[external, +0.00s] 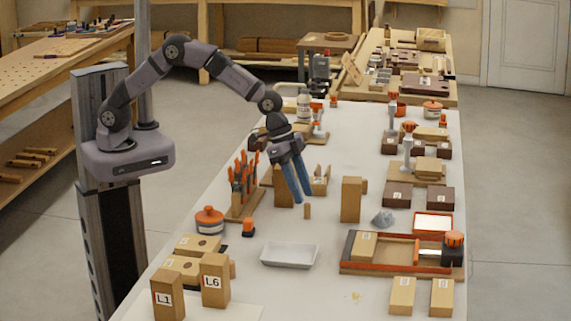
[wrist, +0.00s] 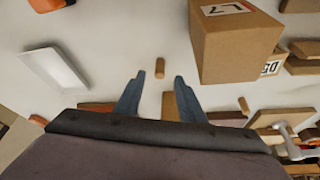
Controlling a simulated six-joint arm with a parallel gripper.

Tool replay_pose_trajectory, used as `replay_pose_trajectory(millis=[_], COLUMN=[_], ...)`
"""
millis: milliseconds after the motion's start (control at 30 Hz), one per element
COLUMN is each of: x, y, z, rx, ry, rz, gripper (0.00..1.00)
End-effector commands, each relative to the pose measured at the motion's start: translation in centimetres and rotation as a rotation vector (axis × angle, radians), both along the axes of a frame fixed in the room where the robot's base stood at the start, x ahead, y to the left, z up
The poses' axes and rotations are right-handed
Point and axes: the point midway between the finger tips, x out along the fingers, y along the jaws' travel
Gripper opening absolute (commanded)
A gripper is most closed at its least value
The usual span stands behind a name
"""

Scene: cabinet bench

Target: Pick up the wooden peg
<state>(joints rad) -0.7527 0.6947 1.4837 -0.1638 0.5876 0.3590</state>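The wooden peg (external: 307,211) is a small light-brown cylinder on the white bench top, seemingly upright, just below my gripper (external: 302,199) in the external view. In the wrist view the peg (wrist: 160,68) shows just beyond the fingertips, roughly in line with the gap between them. My gripper (wrist: 158,79) is open, its two blue fingers apart with nothing between them. It points down and appears not to touch the peg. A second small wooden cylinder (wrist: 243,104) shows to the right in the wrist view.
A tall wooden block marked L7 (wrist: 235,45) stands right of the peg; it also shows in the external view (external: 351,200). A white tray (external: 290,255) lies in front. A rack of orange-handled tools (external: 243,185) stands left. Bench around the peg is clear.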

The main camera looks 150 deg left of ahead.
Motion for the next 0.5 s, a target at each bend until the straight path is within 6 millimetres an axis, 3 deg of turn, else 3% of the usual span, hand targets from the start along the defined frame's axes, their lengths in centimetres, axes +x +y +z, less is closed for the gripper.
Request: replay_pose_trajectory(millis=[200, 500], x=[0.2, 1.2], y=[0.1, 0.6], z=[-0.5, -3.6], rx=[-0.001, -0.002], ry=[0.000, 0.002], rz=[0.000, 0.000], gripper=[0.36, 0.36])
